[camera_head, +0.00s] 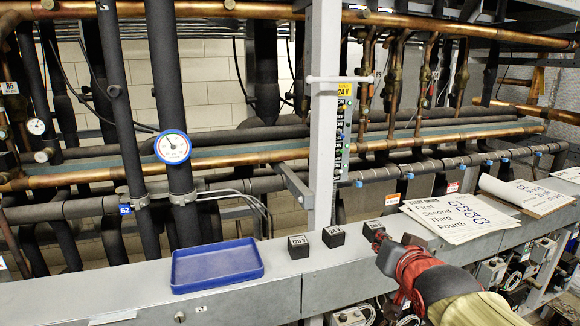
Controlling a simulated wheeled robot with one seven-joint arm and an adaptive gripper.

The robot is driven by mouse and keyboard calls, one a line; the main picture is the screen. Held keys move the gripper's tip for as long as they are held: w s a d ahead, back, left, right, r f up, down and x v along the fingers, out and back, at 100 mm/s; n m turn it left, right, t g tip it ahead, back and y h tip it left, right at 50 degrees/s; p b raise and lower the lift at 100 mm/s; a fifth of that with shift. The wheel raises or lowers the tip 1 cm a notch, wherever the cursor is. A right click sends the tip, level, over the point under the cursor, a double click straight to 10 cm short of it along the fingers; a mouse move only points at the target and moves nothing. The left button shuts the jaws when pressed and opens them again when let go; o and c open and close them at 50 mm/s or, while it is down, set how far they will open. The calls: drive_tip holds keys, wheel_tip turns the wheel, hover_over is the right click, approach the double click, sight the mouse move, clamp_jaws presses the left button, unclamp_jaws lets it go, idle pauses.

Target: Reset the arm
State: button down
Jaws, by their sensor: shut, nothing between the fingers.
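My gripper (381,239) reaches in from the lower right, dark with red parts, over the grey ledge (240,304). Its fingers are shut with nothing between them. The tip is at or just in front of the rightmost small black cube (373,229), covering part of it; I cannot tell whether they touch. A black cube marked 24 V (333,237) stands to the left, and another labelled black cube (298,247) stands left of that. The arm behind the gripper hides part of the ledge.
An empty blue tray (217,266) lies on the ledge at left. Papers (459,219) and a clipboard (527,195) lie at right. A grey upright post (322,120) rises behind the cubes. Copper and black pipes with a blue-rimmed gauge (173,147) fill the back.

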drive_tip(key=s+f+n+g, duration=0.1)
drive_tip(key=s+f+g, duration=0.1)
drive_tip(key=s+f, duration=0.3)
drive_tip(key=s+a+f+n+g, duration=0.1)
drive_tip(key=s+f+g, duration=0.2)
drive_tip(key=s, duration=0.9)
drive_tip(key=s+a+f+n+g, duration=0.1)
drive_tip(key=s+f+n+g, duration=0.1)
drive_tip(key=s+f, duration=0.5)
drive_tip(key=shift+s+f+g, duration=0.3)
drive_tip(key=shift+s+g, duration=0.3)
drive_tip(key=shift+s, duration=0.35)
